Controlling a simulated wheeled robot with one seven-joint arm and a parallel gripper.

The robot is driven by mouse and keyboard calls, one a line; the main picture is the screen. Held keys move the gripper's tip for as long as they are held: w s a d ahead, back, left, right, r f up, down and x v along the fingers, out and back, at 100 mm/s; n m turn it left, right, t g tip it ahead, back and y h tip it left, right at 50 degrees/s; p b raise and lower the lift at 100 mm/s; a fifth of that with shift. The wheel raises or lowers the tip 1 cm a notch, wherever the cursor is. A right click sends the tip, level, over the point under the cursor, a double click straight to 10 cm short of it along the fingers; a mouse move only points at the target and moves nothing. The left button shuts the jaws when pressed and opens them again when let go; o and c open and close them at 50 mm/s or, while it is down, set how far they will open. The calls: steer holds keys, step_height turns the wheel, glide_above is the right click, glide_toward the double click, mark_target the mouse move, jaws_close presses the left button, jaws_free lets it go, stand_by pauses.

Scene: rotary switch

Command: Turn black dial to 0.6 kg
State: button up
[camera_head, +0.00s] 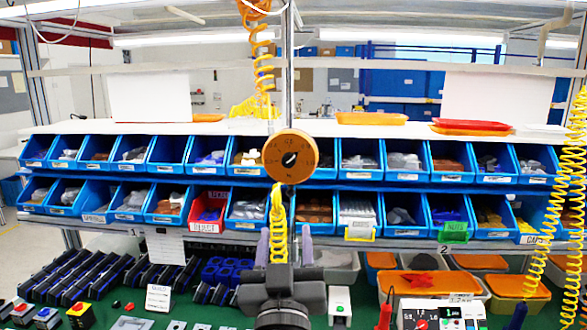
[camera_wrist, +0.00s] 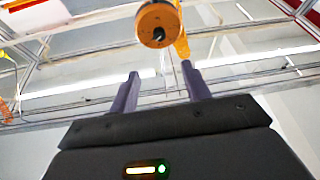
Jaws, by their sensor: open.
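The dial is a round orange-brown disc (camera_head: 290,157) with a small black knob (camera_head: 289,160) at its centre and dark marks around its face, too small to read. It stands in front of the upper blue bins in the head view. In the wrist view the orange dial body (camera_wrist: 158,12) is at the top, with its dark knob (camera_wrist: 158,34) facing me. My gripper (camera_head: 285,240) is below the dial in the head view, fingers pointing up. In the wrist view my gripper (camera_wrist: 160,85) has its two fingers apart, with nothing between them, and does not touch the dial.
Two rows of blue bins (camera_head: 130,150) with parts stand behind the dial. A yellow coiled hose (camera_head: 278,225) hangs behind my gripper. The green table (camera_head: 185,312) below holds black racks (camera_head: 60,275), boxes and a control panel (camera_head: 437,314). Space around the dial's face looks clear.

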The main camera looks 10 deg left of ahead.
mark_target(288, 164)
steer(key=p+x, duration=0.8)
steer(key=x, duration=0.8)
steer(key=shift+w+r, duration=0.15)
steer(key=shift+r, duration=0.1)
steer(key=shift+w+a+r, duration=0.1)
steer(key=shift+w, duration=0.45)
steer(key=c, duration=1)
